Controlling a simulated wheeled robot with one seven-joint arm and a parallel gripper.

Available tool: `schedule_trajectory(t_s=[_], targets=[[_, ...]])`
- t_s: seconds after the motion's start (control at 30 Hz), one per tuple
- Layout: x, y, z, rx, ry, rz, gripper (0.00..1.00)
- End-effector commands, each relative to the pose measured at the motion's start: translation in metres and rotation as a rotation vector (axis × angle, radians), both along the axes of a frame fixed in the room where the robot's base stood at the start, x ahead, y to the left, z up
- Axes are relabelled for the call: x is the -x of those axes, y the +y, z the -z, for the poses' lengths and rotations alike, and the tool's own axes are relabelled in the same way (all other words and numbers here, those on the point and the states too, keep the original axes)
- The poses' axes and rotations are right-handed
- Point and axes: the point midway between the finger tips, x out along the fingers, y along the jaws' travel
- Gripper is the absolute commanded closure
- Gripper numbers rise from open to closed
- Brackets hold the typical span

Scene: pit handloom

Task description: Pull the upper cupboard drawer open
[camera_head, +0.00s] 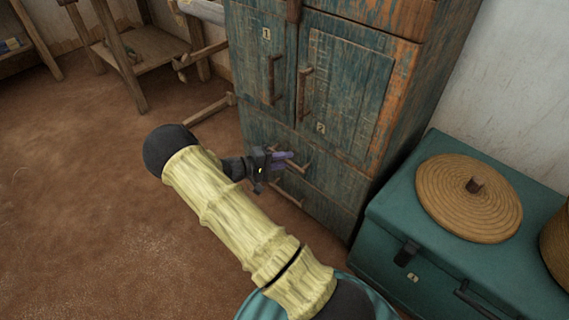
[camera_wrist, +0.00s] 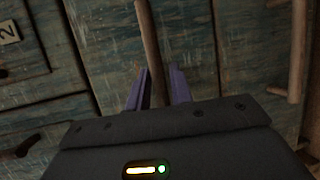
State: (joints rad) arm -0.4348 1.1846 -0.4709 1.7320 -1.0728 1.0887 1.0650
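The cupboard (camera_head: 342,88) is weathered blue-green wood with two numbered doors above and drawers below. The upper drawer (camera_head: 262,133) looks closed. Its wooden bar handle (camera_head: 299,166) is partly hidden by my gripper in the head view. In the wrist view this handle (camera_wrist: 150,42) runs down between the two purple fingers. My gripper (camera_head: 289,160) is at the drawer front, with its fingers (camera_wrist: 160,88) apart on either side of the bar. A narrow gap shows on the right side; I cannot tell whether the left finger touches.
The lower drawer's handle (camera_head: 289,197) is just below; it also shows at the right of the wrist view (camera_wrist: 298,50). Door handles (camera_head: 304,94) stick out above. A teal chest (camera_head: 384,229) with a round woven lid (camera_head: 450,205) stands at right. The earthen floor (camera_head: 90,200) at left is clear.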

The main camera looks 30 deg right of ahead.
Motion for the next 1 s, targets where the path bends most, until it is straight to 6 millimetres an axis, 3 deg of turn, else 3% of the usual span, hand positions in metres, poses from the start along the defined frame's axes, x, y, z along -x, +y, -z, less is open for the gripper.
schedule_trajectory(t_s=[0.3,0.43,0.77,1.0], targets=[[0.000,-0.004,0.000,0.000,0.000,0.000,0.78],[0.000,-0.003,0.000,0.000,0.000,0.000,1.00],[0.001,-0.001,0.000,0.001,0.000,0.000,1.00],[0.008,0.019,-0.002,0.001,0.002,-0.004,1.00]])
